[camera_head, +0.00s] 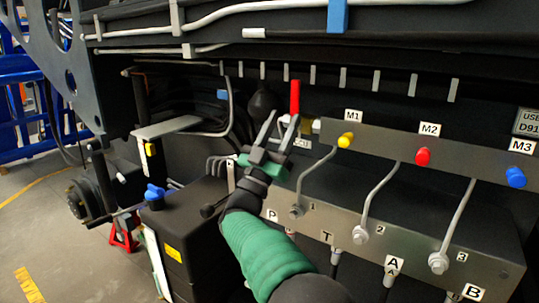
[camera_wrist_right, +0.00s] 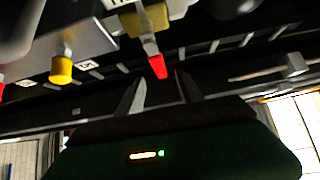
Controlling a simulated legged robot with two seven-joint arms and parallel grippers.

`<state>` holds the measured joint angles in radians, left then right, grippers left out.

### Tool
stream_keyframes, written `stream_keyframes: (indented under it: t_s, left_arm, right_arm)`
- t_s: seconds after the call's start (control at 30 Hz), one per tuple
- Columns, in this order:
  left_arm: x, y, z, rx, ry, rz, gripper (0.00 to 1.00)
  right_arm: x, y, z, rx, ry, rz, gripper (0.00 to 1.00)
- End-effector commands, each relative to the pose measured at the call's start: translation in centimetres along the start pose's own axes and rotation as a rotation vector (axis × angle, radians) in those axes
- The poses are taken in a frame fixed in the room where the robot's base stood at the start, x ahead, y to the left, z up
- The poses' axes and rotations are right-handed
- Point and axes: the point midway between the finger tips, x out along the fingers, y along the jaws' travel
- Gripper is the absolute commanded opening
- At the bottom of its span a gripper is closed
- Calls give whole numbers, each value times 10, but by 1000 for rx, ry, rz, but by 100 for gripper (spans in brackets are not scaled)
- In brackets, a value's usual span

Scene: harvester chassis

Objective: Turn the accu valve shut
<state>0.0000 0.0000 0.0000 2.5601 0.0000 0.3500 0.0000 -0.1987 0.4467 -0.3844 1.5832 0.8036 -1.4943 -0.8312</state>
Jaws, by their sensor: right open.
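The accu valve shows as a red handle (camera_head: 295,97) standing upright at the back, left of the M1 label. In the right wrist view its red handle (camera_wrist_right: 157,66) joins a pale stem and a brass-coloured body (camera_wrist_right: 137,20). My right gripper (camera_head: 279,124) is open, its fingertips just below and beside the handle in the head view. In the right wrist view the open fingers (camera_wrist_right: 160,88) point toward the handle, whose tip appears between them. Contact cannot be told. The lower valve body is partly hidden by the fingers in the head view. My left gripper is out of view.
A black ball-shaped part (camera_head: 262,101) is close left of the handle. Pipes run overhead.

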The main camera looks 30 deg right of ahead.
Motion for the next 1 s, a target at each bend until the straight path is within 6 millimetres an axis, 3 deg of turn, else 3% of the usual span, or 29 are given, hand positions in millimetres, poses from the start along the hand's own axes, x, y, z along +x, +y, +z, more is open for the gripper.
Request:
stream_keyframes:
  t_s: [0.03,0.2,0.33,0.5,1.0]
  left_arm:
    - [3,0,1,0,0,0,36]
    - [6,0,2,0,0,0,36]
    - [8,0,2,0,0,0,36]
    - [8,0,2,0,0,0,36]
    - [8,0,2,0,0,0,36]
  right_arm:
    - [-17,-1,1,0,-2,-5,43]
    - [-62,-2,2,1,-2,-4,43]
    - [-83,-2,1,0,-1,-3,43]
    - [-92,-1,1,0,-1,-1,43]
    - [-92,-1,1,0,-1,-1,43]
